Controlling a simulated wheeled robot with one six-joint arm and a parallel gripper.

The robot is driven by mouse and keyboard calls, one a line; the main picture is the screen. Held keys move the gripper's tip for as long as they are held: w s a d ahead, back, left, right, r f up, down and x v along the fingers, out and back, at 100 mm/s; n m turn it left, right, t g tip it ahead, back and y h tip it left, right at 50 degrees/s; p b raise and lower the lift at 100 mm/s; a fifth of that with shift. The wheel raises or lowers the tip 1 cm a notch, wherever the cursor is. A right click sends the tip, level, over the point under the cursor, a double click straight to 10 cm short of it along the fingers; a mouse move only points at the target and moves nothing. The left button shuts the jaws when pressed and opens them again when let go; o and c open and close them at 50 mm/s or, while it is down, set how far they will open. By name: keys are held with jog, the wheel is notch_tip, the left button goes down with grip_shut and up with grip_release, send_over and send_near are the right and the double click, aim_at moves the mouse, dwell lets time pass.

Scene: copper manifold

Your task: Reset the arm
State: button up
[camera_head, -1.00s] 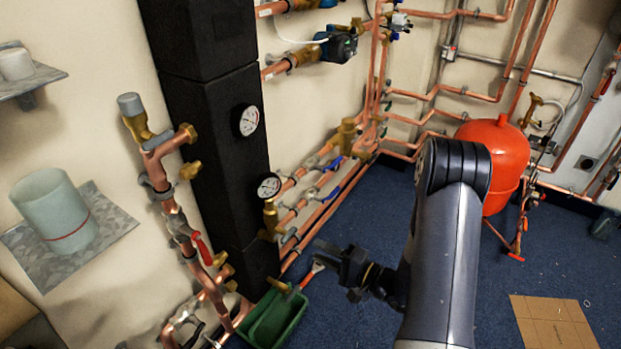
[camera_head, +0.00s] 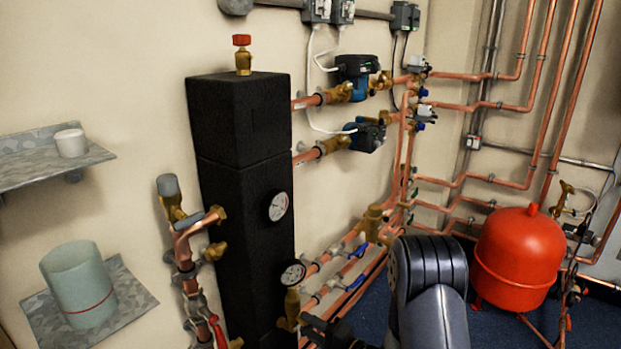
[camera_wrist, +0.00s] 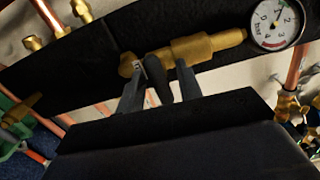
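My gripper (camera_wrist: 160,67) shows in the wrist view with its two grey fingers apart, in front of a brass valve fitting (camera_wrist: 208,46). A dark grey lever-like piece (camera_wrist: 160,85) stands in the gap between the fingers. I cannot tell whether the fingers touch it. In the head view my arm rises from the bottom, with its bent joint at the lower middle. Only a dark part of the gripper end (camera_head: 338,334) shows at the bottom edge, near the lower brass valve (camera_head: 291,306); the fingertips cannot be made out there.
The black column (camera_head: 240,170) carries two gauges, one (camera_head: 278,206) above the other (camera_head: 292,274). Copper pipes (camera_head: 330,260) with blue-handled valves run close behind my arm. A red tank (camera_head: 520,258) stands at the right. Shelves at left hold a pale cylinder (camera_head: 78,284) and a white cup (camera_head: 71,143).

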jog(key=p+v, duration=0.1)
jog(key=v, duration=1)
jog(key=b+x, duration=0.1)
jog(key=x, duration=1)
jog(key=shift+a, duration=0.1)
jog(key=shift+f+n+b, duration=0.25)
jog(key=shift+n+b, duration=0.25)
jog(key=shift+b, duration=0.1)
jog(key=n+b, duration=0.4)
jog(key=shift+n, duration=0.3)
jog(key=n+b, duration=0.3)
jog(key=shift+r+n+b, duration=0.2)
jog(key=shift+n+b, duration=0.6)
jog(key=shift+n, duration=0.2)
